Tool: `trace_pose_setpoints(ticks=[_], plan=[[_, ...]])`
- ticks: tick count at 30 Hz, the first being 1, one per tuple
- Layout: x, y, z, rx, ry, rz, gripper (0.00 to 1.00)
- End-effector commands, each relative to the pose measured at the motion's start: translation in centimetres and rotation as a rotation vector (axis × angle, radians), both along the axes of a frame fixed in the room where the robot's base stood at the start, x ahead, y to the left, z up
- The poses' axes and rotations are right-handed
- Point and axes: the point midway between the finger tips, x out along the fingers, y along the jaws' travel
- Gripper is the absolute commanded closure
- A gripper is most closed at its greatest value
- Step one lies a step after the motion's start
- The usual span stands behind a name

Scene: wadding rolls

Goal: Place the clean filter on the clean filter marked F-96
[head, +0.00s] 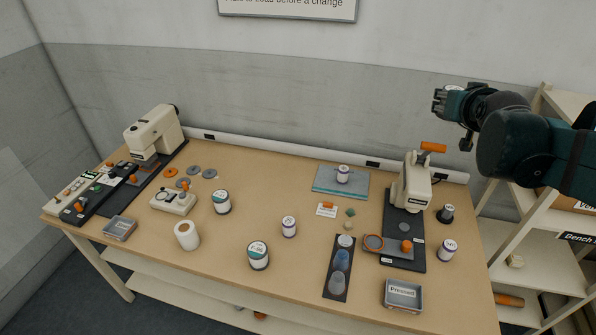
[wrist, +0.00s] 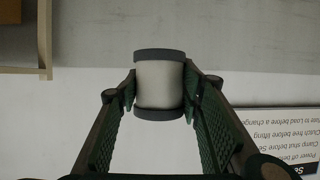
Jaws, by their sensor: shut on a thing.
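My gripper (head: 440,102) is raised at the upper right in the head view, well above the table and apart from everything on it. In the wrist view my gripper (wrist: 163,90) is shut on a white filter (wrist: 160,84) with grey end caps, one finger on each side. No marking shows on its visible side. Several white labelled cylinders stand on the table: a large one at front centre (head: 258,257), a smaller one behind it (head: 289,228), and one on a blue mat (head: 325,182). Their labels are too small to read surely.
A cream press (head: 411,185) with an orange handle stands at right, below my gripper. A grey tray marked Pressed (head: 403,294) lies at front right. Shelves (head: 535,235) stand right of the table.

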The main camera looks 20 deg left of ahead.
Motion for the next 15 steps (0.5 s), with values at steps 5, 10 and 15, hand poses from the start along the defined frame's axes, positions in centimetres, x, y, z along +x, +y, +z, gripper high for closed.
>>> trace_pose_setpoints(ticks=[5,10,15], plan=[[-0.6,2.8,-1.1,0.001,-0.001,0.06,0.78],[-1.6,6.4,-2.4,0.002,0.0,0.143,0.78],[-3.1,10.9,-3.5,0.001,-0.001,0.254,0.78]])
